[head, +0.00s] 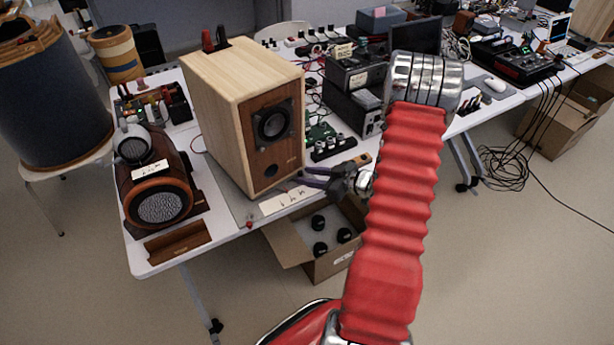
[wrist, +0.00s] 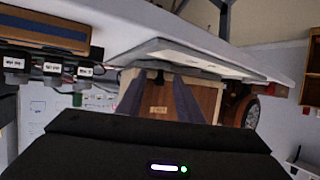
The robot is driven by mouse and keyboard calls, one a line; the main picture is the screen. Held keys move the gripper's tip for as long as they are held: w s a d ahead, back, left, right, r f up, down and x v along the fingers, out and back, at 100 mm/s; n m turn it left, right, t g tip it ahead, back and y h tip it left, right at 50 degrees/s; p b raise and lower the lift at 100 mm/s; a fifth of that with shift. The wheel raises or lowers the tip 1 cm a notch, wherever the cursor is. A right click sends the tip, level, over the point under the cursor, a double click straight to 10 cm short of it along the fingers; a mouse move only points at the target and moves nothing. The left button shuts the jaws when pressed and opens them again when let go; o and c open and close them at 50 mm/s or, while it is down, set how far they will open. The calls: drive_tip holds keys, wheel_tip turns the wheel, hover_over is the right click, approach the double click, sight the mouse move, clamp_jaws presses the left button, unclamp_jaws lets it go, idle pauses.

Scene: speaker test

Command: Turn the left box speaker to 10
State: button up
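A tall box speaker (head: 223,105) stands upright on the table in the head view. It has pale wood sides and a dark wood front with a black cone. In the wrist view, where the scene appears upside down, a wooden box (wrist: 205,97), likely this speaker, shows behind the fingers. My gripper (head: 306,181) is just right of the speaker's lower front corner, near the table's front edge. Its fingers are apart, with nothing seen between them; the wrist view shows my gripper (wrist: 158,100) too. I cannot tell whether it touches the speaker. No scale reading 10 is legible.
A round wooden speaker (head: 157,195) lies left of the box speaker. A label card (head: 285,200) lies in front. A black strip with knobs (head: 333,148) and dark boxed instruments (head: 355,75) stand right. An open cardboard box (head: 325,262) sits below the table.

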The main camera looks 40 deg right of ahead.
drive_tip(key=v, duration=1.2)
drive_tip(key=shift+s, duration=0.35)
drive_tip(key=shift+d+r, duration=0.1)
